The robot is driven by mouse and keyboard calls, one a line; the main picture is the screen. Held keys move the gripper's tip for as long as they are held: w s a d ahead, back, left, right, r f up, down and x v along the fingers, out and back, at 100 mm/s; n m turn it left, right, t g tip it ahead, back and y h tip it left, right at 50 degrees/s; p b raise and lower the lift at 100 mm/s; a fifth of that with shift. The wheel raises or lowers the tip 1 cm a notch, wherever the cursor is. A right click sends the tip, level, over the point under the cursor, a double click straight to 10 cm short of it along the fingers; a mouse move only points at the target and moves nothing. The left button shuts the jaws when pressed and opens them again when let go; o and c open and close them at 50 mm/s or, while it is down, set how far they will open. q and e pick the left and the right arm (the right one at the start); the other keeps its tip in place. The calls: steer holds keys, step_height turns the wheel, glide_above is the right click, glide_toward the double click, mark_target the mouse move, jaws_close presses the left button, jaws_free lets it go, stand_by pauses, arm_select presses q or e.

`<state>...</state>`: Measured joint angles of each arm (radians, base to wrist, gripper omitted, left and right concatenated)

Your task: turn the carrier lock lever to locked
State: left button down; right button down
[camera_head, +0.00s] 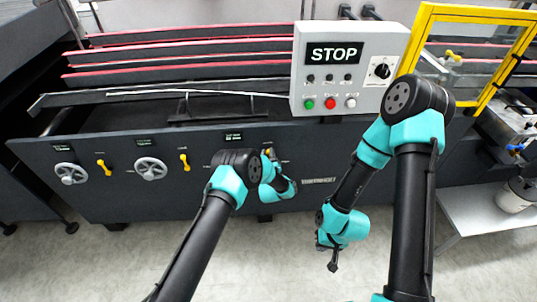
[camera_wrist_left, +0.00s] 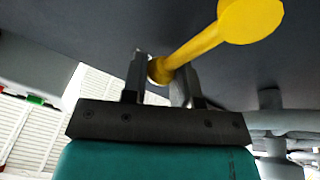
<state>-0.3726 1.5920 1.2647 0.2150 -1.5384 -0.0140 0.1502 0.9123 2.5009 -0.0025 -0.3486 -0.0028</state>
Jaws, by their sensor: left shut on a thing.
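Several yellow levers are on the dark front panel of the machine. The lever at my left gripper is mostly hidden behind my arm in the head view, with a bit of yellow (camera_head: 269,152) showing. In the left wrist view this yellow lever (camera_wrist_left: 198,45) slants up to the right to a round knob, its lower end between the fingers. My left gripper (camera_wrist_left: 160,75) is shut on it. My right gripper (camera_head: 333,264) hangs low in front of the machine, away from the levers; its fingers are too small to judge.
Two other yellow levers (camera_head: 103,167) (camera_head: 184,160) and two handwheels (camera_head: 70,173) (camera_head: 150,168) are to the left on the panel. A grey control box (camera_head: 345,75) reads STOP. A yellow guard frame (camera_head: 420,35) stands at the right. The floor in front is clear.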

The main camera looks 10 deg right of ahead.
arm_select(q)
steer(key=c, duration=0.9)
jaws_free()
steer(key=shift+s+f, duration=0.1)
steer(key=shift+s, duration=0.05)
steer(key=v, duration=1.7)
steer(key=shift+s, duration=0.1)
